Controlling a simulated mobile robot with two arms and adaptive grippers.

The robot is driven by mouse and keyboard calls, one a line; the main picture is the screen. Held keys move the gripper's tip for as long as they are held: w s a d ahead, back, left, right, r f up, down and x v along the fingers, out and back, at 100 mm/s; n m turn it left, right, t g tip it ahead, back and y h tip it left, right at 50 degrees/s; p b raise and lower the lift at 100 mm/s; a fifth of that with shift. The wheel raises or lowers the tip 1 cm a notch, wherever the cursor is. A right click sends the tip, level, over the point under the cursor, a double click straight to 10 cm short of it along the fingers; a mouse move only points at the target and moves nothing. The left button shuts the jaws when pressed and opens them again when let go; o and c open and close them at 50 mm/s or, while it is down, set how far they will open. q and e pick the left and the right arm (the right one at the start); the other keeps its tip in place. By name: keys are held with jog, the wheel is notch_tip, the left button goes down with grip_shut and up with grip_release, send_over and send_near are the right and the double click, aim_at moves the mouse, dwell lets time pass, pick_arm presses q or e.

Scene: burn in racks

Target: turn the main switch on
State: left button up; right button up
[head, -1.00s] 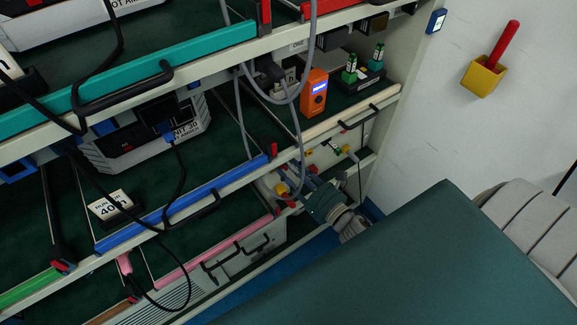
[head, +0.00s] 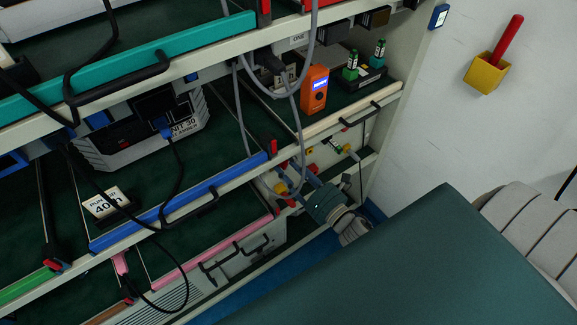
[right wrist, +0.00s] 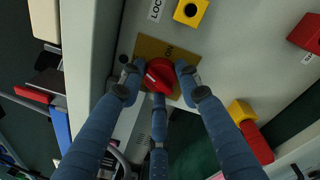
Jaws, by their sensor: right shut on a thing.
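The main switch is a red rotary knob (right wrist: 160,75) with a white mark, on a yellow plate (right wrist: 150,47) lettered ON. In the right wrist view the blue-grey fingers of my right gripper (right wrist: 158,80) are closed around the knob, one on each side and one below. The white mark lies at a slant, toward the lower left of the ON lettering. In the head view my right gripper (head: 303,185) reaches the panel at the lower right end of the rack; the knob is hard to pick out there. My left gripper is not in view.
A yellow block with a black hole (right wrist: 190,10) and a yellow-and-red part (right wrist: 250,130) sit near the knob. In the head view, an orange handheld meter (head: 314,90) stands on the shelf above, and a grey cable (head: 296,130) hangs close to my right gripper.

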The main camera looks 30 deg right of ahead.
jog(key=shift+w+d+r+m, duration=0.25)
jog(key=shift+r+m, duration=0.15)
jog(key=shift+m, duration=0.3)
jog(key=o, duration=0.9)
jog(key=shift+o, duration=1.3)
jog(key=shift+s, duration=0.1)
jog(key=s+d+f, duration=0.1)
jog(key=s, duration=1.1)
jog(key=shift+d, duration=0.3)
